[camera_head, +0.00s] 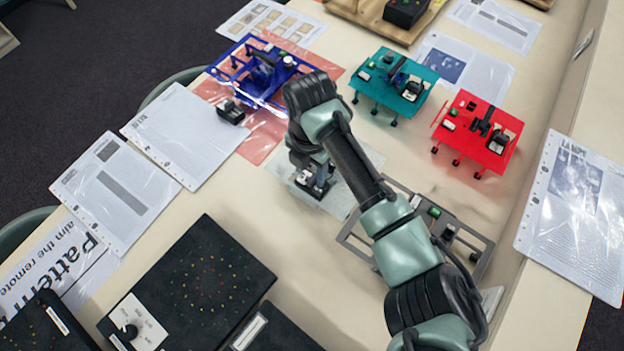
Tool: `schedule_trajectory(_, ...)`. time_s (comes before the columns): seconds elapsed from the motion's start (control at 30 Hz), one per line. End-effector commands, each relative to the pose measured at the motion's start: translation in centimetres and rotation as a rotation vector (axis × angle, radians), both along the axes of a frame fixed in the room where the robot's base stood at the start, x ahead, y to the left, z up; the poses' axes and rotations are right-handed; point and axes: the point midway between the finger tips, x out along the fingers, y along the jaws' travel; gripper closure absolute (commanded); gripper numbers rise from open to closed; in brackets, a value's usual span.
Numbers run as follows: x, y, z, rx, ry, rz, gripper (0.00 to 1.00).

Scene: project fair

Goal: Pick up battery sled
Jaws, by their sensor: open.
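A small black block with a pale top edge (231,111), which looks like the battery sled, lies on the red translucent sheet at its left edge. It stands apart from the blue rover chassis (245,88), to the lower left of it. My gripper (316,187) points down over a clear sheet in the middle of the table, to the right of and nearer than the block. It is open and clear of the block. My wrist and forearm hide part of the table behind them, and the fingertips are small and hard to make out.
A teal rover (394,84) and a red rover (478,131) stand at the right. A grey frame (352,238) lies partly under my arm. Black panels (190,285) fill the near left. Paper sheets (184,132) lie along the left edge.

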Motion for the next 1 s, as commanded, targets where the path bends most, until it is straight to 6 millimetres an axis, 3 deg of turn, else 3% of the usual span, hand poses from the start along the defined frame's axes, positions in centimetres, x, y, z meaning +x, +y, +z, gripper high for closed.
schedule_trajectory(0.23,0.1,-0.1,-3.0,0.000,0.002,0.000,0.50)
schedule_trajectory(0.53,0.1,-0.1,-3.6,0.001,0.000,0.001,0.50)
schedule_trajectory(0.8,0.1,-0.1,-3.5,0.001,-0.001,0.001,0.99)
schedule_trajectory(1.0,0.2,-0.1,-3.5,0.001,-0.001,0.000,1.00)
